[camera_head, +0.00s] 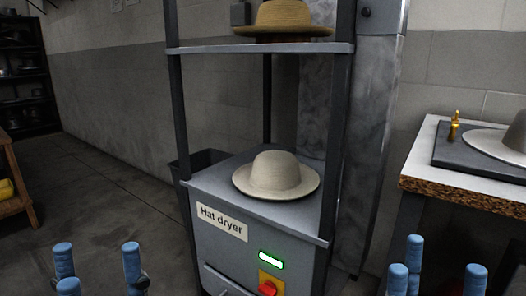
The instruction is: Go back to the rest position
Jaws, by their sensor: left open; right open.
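My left gripper (97,265) is at the bottom left of the head view. Its blue fingertips are spread apart with nothing between them. My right gripper (436,265) is at the bottom right, also spread and empty. The lower parts of both grippers are cut off by the picture edge. A light beige hat (274,173) rests brim down on top of the hat dryer (208,255), between and beyond the grippers. Neither gripper touches it. The dryer has a lit green display and a red knob on a yellow plate.
A tan hat (285,18) sits on the dryer's upper shelf (260,48). At right, a worktable (458,190) carries a dark plate with a pale hat (500,143). A dark bin (203,160) stands behind the dryer. Open floor (95,200) lies at left.

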